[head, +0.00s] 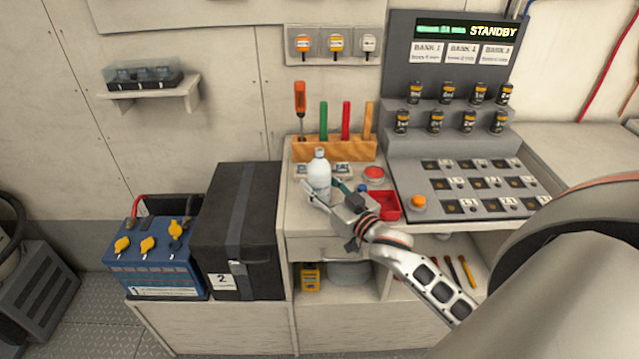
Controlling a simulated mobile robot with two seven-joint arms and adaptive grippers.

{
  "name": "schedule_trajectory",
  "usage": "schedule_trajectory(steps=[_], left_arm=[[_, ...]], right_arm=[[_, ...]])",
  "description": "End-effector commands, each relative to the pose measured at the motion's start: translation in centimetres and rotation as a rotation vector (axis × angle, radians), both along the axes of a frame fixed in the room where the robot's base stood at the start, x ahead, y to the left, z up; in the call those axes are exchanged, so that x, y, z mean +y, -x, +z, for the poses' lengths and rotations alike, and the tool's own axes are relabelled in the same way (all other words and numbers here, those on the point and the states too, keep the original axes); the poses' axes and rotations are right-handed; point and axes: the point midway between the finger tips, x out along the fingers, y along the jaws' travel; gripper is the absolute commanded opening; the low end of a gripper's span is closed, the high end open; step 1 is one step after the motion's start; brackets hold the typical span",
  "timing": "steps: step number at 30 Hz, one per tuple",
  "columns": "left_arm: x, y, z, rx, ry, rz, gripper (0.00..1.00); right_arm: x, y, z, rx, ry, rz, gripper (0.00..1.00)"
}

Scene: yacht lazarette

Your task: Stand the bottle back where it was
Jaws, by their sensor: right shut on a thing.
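A white bottle (319,172) with a pale cap stands upright at the left part of the workbench top, in front of the wooden tool rack. My right gripper (322,192) reaches in from the right and is shut on the lower part of the bottle. The fingers hide some of the bottle's base, so I cannot tell whether it touches the bench. My left gripper is not in view.
A tool rack (335,149) with upright tools stands behind the bottle. A red tray (385,204) and a red-topped round item (374,174) are to its right. A sloped control panel (475,185) fills the right side. A black box (240,225) stands left of the bench.

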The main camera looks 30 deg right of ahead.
Motion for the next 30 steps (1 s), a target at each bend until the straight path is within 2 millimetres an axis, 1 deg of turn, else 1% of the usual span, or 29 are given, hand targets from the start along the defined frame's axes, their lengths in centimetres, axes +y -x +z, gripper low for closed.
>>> schedule_trajectory(steps=[1, 3, 12, 15, 16, 20, 30], left_arm=[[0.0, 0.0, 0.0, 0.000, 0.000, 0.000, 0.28], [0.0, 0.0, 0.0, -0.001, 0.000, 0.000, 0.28], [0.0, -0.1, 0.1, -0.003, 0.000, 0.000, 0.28], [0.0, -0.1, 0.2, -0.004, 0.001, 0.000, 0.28], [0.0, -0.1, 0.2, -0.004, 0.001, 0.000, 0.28], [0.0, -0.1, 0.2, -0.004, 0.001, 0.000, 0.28], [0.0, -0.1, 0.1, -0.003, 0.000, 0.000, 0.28]], right_arm=[[0.0, 0.0, -0.1, 0.000, 0.000, 0.000, 0.42], [0.0, 0.0, -0.1, 0.000, 0.000, 0.000, 0.56], [0.0, 0.0, -0.1, 0.001, 0.000, 0.000, 0.56], [0.0, 0.0, 0.3, 0.000, 0.001, 0.000, 0.56], [0.0, 0.3, 0.1, 0.002, 0.000, -0.001, 0.56], [-0.1, 1.9, 0.0, 0.003, -0.001, 0.000, 0.56], [-0.3, 8.4, 0.0, 0.004, -0.001, -0.001, 0.56]])
